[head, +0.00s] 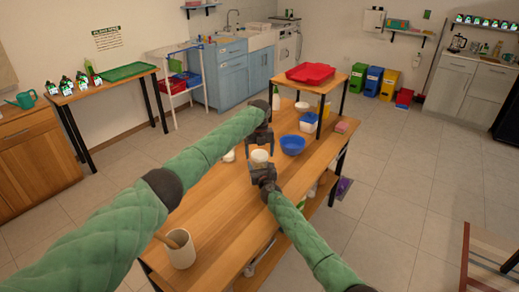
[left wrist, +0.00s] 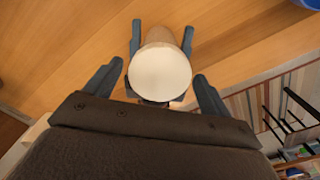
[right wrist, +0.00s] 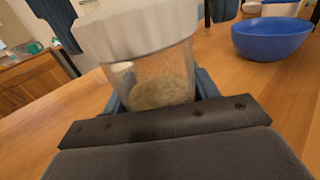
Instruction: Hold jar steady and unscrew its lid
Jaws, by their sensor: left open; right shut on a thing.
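A clear jar (right wrist: 160,85) with pale contents and a ribbed white lid (right wrist: 135,30) stands upright in my right gripper (head: 262,168). In the right wrist view, the right fingers (right wrist: 160,98) close on the jar's body from both sides. In the left wrist view, the round cream top of the lid (left wrist: 160,73) lies between my left gripper's fingers (left wrist: 158,78), with a gap on each side. In the head view, my left gripper (head: 260,140) is open above and just behind the jar. Whether the jar touches the table is unclear.
A blue bowl (head: 292,145) stands on the wooden table (head: 215,205), right of the jar. A cream pot (head: 181,250) with a wooden tool is at the front left. A white container (head: 309,123) and a white bottle (head: 276,99) stand further back. The table's front left is mostly clear.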

